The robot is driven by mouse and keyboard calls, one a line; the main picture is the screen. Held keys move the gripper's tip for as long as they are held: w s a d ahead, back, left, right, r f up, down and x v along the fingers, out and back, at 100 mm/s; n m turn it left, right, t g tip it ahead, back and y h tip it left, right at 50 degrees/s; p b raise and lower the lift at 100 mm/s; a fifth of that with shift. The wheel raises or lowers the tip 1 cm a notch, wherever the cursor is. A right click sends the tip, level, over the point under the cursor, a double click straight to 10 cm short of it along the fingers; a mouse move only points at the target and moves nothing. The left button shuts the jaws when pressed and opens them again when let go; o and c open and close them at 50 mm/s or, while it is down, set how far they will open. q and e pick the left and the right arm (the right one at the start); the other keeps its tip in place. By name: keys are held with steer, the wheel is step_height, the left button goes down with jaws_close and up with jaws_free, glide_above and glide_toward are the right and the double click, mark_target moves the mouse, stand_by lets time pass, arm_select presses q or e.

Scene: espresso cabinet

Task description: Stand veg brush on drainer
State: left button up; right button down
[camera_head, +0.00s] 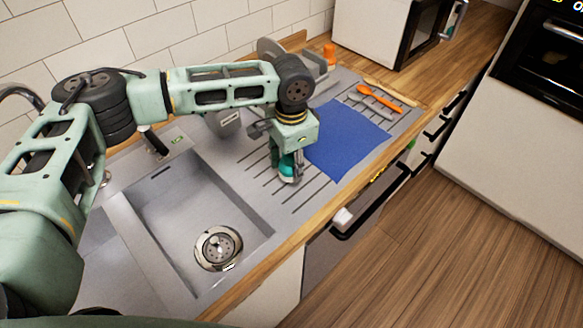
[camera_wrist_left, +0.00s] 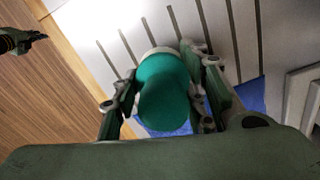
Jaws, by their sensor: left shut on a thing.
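The veg brush (camera_head: 288,166) is a teal, rounded piece with a pale lower rim, under my left gripper in the head view. My left gripper (camera_head: 284,160) is shut on it, and the wrist points down over the drainer. In the left wrist view the brush (camera_wrist_left: 163,92) sits between the two fingers of the gripper (camera_wrist_left: 165,95). The grooved metal drainer (camera_head: 262,187) lies right below the brush. I cannot tell whether the brush touches the drainer.
A blue cloth (camera_head: 345,140) lies on the drainer just right of the gripper. An orange utensil (camera_head: 380,97) lies beyond it. The sink basin (camera_head: 190,215) is to the left. The wooden counter edge (camera_head: 318,216) runs along the front.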

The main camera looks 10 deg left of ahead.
mark_target(291, 171)
arm_select(q)
step_height(291, 171, down, 2)
steer(key=shift+f+p, duration=0.15)
steer(key=shift+p, duration=0.15)
steer(key=shift+f, duration=0.35)
steer(key=shift+f, duration=0.1)
steer(key=o, duration=1)
steer(key=shift+o, duration=0.2)
steer(key=shift+r, duration=0.45)
step_height(291, 171, up, 11)
steer(key=b, duration=0.3)
steer(key=shift+r, duration=0.2)
